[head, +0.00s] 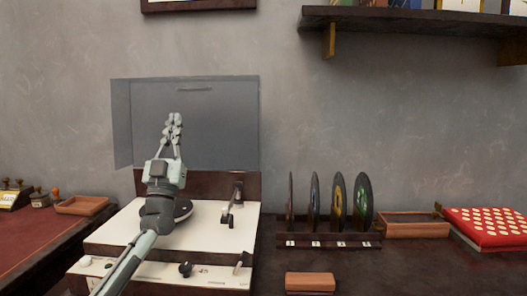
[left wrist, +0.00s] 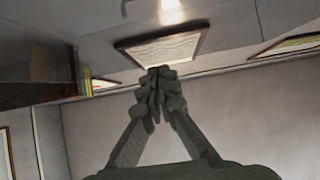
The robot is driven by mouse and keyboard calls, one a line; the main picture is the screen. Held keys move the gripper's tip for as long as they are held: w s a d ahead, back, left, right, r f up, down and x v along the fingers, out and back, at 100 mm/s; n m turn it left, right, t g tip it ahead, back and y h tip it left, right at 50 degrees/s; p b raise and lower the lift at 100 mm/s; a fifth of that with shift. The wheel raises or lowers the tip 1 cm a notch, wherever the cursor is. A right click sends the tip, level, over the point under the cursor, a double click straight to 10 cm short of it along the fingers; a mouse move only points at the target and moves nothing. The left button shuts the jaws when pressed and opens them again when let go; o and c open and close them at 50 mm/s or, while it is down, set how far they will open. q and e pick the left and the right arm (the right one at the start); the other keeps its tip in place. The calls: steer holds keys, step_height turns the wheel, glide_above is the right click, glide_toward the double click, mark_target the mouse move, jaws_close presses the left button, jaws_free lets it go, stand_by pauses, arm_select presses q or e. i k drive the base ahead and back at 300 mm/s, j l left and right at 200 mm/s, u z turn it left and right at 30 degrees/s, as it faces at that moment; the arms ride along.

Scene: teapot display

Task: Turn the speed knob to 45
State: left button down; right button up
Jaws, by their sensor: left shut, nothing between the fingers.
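A record player with a white deck (head: 235,241) stands on the dark counter, its clear lid (head: 222,120) raised behind it. A dark round knob (head: 185,269) sits on its front panel, and a small white knob (head: 87,260) sits at the panel's left end. The speed markings are too small to read, so I cannot tell which knob sets speed. My left gripper (head: 173,122) is shut and empty, pointing up in front of the lid, well above the knobs. Its closed fingers also show in the left wrist view (left wrist: 158,84). My arm hides part of the platter (head: 183,208) and deck. My right gripper is out of view.
A tonearm (head: 228,212) stands on the deck's right. A rack (head: 325,241) holds several upright records to the right. A brown block (head: 310,282) lies in front of it. A wooden tray (head: 415,226) and a red dotted box (head: 488,226) stand farther right. A shelf (head: 415,18) hangs above.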

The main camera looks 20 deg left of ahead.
mark_target(186, 268)
steer(key=k+l, duration=0.15)
steer(key=k, duration=0.35)
steer(key=k+l, duration=0.2)
steer(key=k, duration=0.25)
